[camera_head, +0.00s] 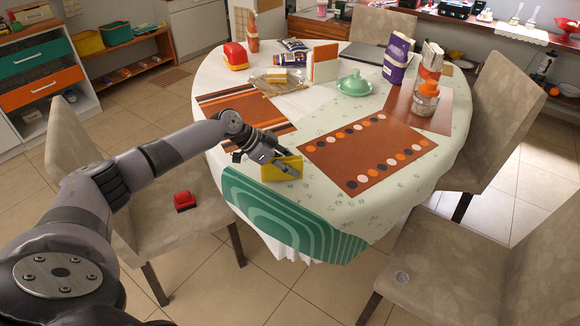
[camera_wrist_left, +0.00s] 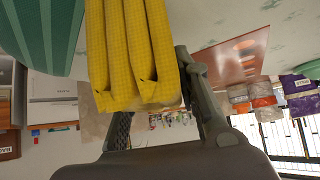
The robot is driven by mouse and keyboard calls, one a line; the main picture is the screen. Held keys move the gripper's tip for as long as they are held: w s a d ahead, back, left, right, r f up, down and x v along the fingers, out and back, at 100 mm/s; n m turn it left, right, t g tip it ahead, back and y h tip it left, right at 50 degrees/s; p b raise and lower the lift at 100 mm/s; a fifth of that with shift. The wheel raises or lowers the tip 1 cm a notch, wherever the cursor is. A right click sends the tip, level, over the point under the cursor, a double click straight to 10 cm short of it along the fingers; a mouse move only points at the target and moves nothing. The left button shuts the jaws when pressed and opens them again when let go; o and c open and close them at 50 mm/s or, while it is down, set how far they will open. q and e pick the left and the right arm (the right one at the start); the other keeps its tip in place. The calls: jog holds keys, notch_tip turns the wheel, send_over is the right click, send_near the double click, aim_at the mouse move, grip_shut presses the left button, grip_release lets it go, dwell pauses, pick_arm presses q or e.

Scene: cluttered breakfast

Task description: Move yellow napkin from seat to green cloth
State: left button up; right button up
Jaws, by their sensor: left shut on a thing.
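The yellow napkin (camera_head: 289,169) is a folded cloth held in my left gripper (camera_head: 284,162), which is shut on it. In the left wrist view the folded napkin (camera_wrist_left: 130,55) hangs between the two fingers of the left gripper (camera_wrist_left: 158,100). The green cloth (camera_head: 285,218) has pale curved stripes and drapes over the near edge of the table. The napkin is just behind the cloth's upper edge in the head view; I cannot tell whether it touches the table. The cloth also shows in the left wrist view (camera_wrist_left: 45,30). My right gripper is not in view.
The left chair seat (camera_head: 160,215) carries a red item (camera_head: 184,201). An orange dotted mat (camera_head: 365,155) lies right of the gripper, and a striped mat (camera_head: 235,105) lies behind it. A green lidded dish (camera_head: 354,84), a jar (camera_head: 425,98) and packages stand farther back.

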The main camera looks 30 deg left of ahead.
pick_arm(q)
jog(key=shift+f, duration=0.35)
jog(key=o, duration=1)
jog(key=shift+o, duration=0.2)
jog(key=b+v, duration=0.1)
jog(key=v, duration=1.1)
jog(key=shift+b, duration=0.35)
jog(key=shift+o, duration=0.6)
jog(key=shift+r, duration=0.1)
jog(key=o, duration=1)
